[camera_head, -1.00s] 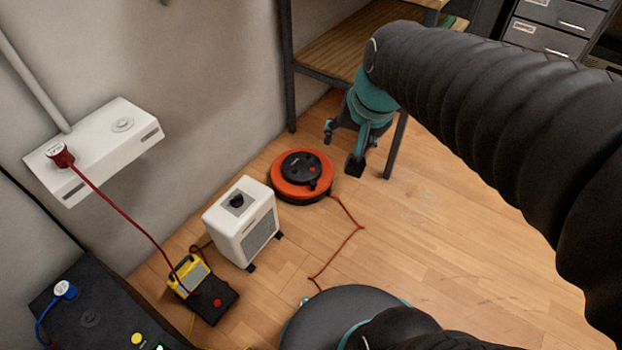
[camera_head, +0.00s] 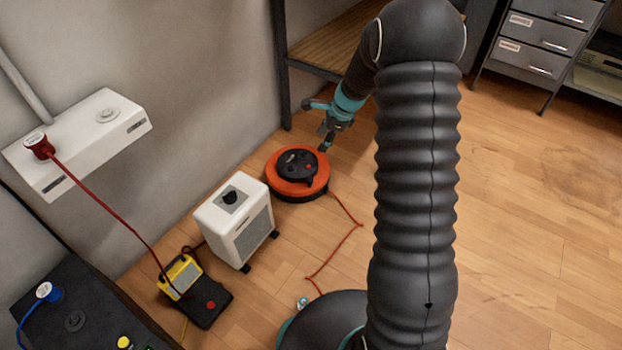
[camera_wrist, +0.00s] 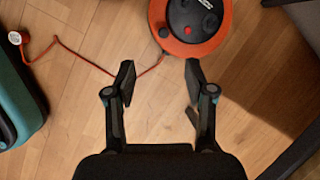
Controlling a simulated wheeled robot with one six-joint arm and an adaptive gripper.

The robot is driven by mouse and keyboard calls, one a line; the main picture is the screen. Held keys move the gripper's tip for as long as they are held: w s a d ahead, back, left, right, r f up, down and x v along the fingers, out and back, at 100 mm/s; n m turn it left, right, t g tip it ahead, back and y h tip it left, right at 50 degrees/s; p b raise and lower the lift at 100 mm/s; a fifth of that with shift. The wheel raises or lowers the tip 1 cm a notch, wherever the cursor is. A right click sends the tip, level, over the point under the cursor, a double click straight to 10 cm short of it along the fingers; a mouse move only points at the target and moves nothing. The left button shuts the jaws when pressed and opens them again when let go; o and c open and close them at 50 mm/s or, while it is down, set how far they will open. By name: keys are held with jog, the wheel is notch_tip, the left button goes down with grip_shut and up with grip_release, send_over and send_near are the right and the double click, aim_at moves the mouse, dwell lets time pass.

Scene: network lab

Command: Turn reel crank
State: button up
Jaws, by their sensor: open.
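The orange cable reel (camera_head: 297,187) with a black top lies flat on the wooden floor in the head view, beside the white heater. Its black hub (camera_head: 298,164) has a small red spot and a dark raised part that may be the crank. In the wrist view the reel (camera_wrist: 222,42) is at the top, partly cut off by the frame edge. My gripper (camera_head: 315,122) is above and just behind the reel in the head view. In the wrist view my gripper (camera_wrist: 160,75) is open and empty, its fingertips apart from the reel, with floor between them.
A white heater (camera_head: 237,222) stands left of the reel, near the wall. A yellow device (camera_head: 182,277) sits in front of it. A red cord (camera_head: 335,250) runs from the reel across the floor. A wooden shelf (camera_head: 340,45) is behind. Floor to the right is clear.

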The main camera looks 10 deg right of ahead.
aim_at(310, 179)
jog(key=w+a+f+m+b, duration=0.1)
jog(key=w+f, duration=0.1)
jog(key=f, duration=0.6)
jog(key=w+a+f+m+b, duration=0.1)
jog(key=f, duration=0.7)
jog(key=w+f+m+b, duration=0.1)
jog(key=w+f+m, duration=0.1)
jog(key=f, duration=0.6)
jog(key=shift+w+a+f, duration=0.3)
jog(key=shift+a+f, duration=0.05)
jog(key=shift+a, duration=0.05)
grip_shut()
